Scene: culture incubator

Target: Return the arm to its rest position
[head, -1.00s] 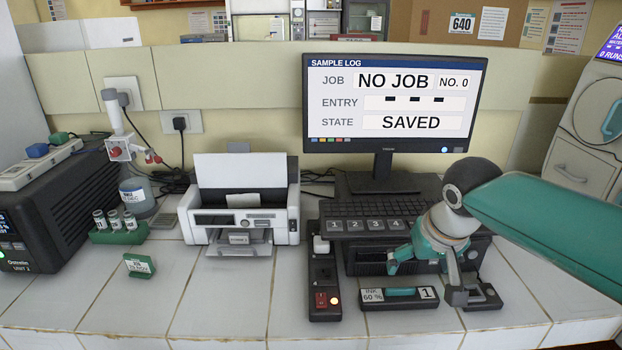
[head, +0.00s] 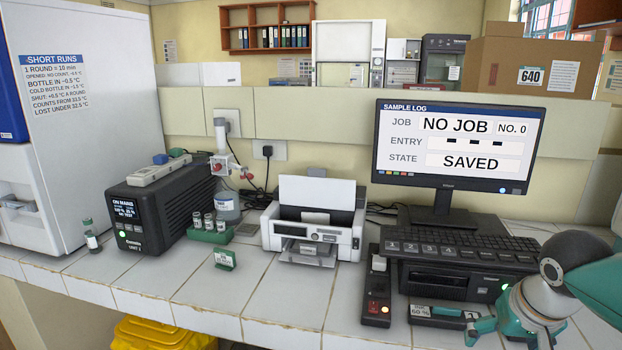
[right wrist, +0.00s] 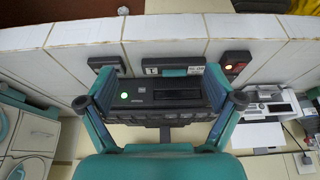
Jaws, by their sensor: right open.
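My right arm comes in at the right edge of the head view. Its teal and grey gripper (head: 510,335) is low at the bottom right, in front of the keyboard (head: 470,245) and beside the ink unit (head: 422,312), and partly cut off by the frame. In the right wrist view the right gripper (right wrist: 160,101) has its two fingers wide apart with nothing held between them. A black box with a green light (right wrist: 150,92) shows beyond the fingers. My left gripper is not in view.
The monitor (head: 458,150) reads NO JOB and SAVED. A printer (head: 313,225), a switch box with a lit red switch (head: 377,290), a green vial rack (head: 208,236) and a black power unit (head: 165,212) stand on the tiled bench. Bare tiles lie left of the switch box.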

